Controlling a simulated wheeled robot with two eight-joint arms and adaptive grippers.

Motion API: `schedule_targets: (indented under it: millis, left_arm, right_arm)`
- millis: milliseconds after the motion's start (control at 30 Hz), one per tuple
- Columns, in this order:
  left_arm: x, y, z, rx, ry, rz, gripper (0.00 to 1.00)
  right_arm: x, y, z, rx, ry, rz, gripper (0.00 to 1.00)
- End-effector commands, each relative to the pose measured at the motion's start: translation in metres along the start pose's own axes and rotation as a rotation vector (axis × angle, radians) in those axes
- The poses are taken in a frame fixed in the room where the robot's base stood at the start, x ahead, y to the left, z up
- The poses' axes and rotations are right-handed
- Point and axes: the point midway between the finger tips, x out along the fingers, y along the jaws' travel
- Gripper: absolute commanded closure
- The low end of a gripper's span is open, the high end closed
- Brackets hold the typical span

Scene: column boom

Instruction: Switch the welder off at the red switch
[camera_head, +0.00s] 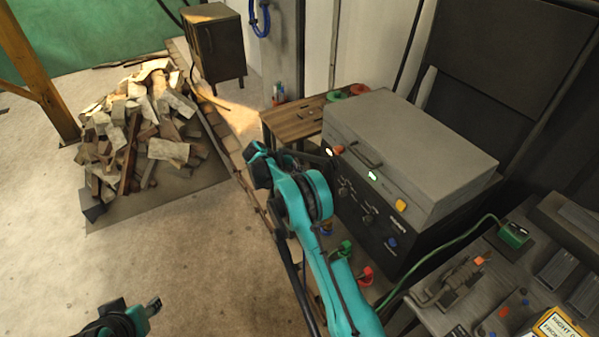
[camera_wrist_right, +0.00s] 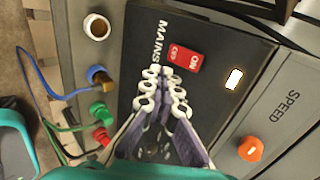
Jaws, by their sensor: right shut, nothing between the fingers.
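The welder (camera_head: 415,150) is a grey-topped box with a dark front panel. In the right wrist view its red switch (camera_wrist_right: 184,56), marked ON and OFF, sits beside the word MAINS. Which way the switch is tipped I cannot tell. A white light (camera_wrist_right: 235,78) glows near it. My right gripper (camera_wrist_right: 162,75) is shut and empty, its fingertips right beside the switch's edge; whether they touch is unclear. In the head view my right arm hides part of the panel. My left gripper (camera_head: 152,306) is partly in view at the lower left, far from the welder.
An orange knob (camera_wrist_right: 251,148) and coloured sockets with cables flank the gripper. A wooden table (camera_head: 292,121) stands behind the welder, a cluttered workbench (camera_head: 440,318) to the right. A wood pile (camera_head: 150,130) lies at left; the floor before it is clear.

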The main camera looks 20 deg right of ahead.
Motion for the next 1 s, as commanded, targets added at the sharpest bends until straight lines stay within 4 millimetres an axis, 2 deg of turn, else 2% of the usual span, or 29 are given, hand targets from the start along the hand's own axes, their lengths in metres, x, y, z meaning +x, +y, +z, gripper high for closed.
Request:
schedule_targets:
  millis: [33,200,400,600,1000]
  left_arm:
    - [0.006,0.0,0.004,0.0,0.0,0.0,0.6]
    - [0.015,0.0,0.01,0.0,0.0,0.0,0.6]
    - [0.022,0.0,0.016,0.0,0.0,0.0,0.6]
    - [0.025,0.0,0.018,0.0,0.0,0.0,0.6]
    - [0.027,0.0,0.019,0.0,0.0,0.0,0.6]
  right_arm:
    - [0.015,0.002,-0.001,0.003,0.003,0.0,1.0]
    - [0.051,0.002,0.0,0.002,0.001,0.0,1.0]
    - [0.075,-0.014,0.0,0.001,0.001,0.0,1.0]
    - [0.084,-0.022,0.0,0.001,0.0,0.0,1.0]
    - [0.089,-0.023,0.0,0.001,0.0,0.0,1.0]
